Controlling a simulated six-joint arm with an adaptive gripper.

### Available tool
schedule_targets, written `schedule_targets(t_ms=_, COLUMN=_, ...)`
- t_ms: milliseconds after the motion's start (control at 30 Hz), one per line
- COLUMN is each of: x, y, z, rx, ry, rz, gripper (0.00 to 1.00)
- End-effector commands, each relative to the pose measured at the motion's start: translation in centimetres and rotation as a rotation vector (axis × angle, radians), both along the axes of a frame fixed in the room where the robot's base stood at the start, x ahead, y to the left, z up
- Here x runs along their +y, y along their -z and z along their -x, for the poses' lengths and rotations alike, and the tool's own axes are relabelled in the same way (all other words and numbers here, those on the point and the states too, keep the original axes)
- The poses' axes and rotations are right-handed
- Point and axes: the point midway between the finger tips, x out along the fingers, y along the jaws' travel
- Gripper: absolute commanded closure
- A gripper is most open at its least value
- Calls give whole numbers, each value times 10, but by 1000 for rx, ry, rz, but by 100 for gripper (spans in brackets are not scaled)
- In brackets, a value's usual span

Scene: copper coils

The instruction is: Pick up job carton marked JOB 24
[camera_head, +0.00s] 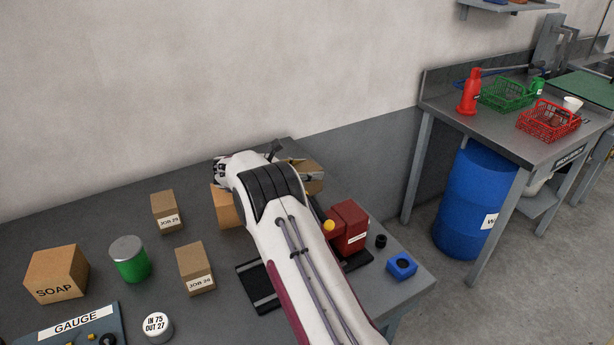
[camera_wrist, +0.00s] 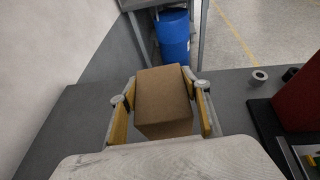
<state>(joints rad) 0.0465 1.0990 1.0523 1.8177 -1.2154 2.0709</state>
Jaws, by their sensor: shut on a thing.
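A plain brown carton (camera_wrist: 163,98) sits between the two yellow-padded fingers of my gripper (camera_wrist: 161,88) in the wrist view. The gripper is shut on it, one finger along each side. No label shows on its visible faces, so I cannot read its job number. In the head view, part of a brown carton (camera_head: 314,170) shows beyond my arm, at the far right of the bench; my arm hides most of my gripper there.
Another brown carton (camera_head: 223,208) is partly hidden behind my arm. A red box (camera_head: 349,225), a blue block (camera_head: 402,265) and a small black ring (camera_head: 381,241) are right of my arm. A green can (camera_head: 130,260) and SOAP box (camera_head: 57,273) stand left. The wall runs behind.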

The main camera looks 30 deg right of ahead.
Motion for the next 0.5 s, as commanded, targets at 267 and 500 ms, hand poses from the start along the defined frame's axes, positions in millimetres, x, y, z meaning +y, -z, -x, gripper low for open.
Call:
schedule_targets(t_ms=267, x=0, y=-52, z=-1, rx=-5, ry=1, rz=0, gripper=84)
schedule_targets(t_ms=500, x=1, y=-97, z=0, rx=-4, ry=1, rz=0, gripper=84)
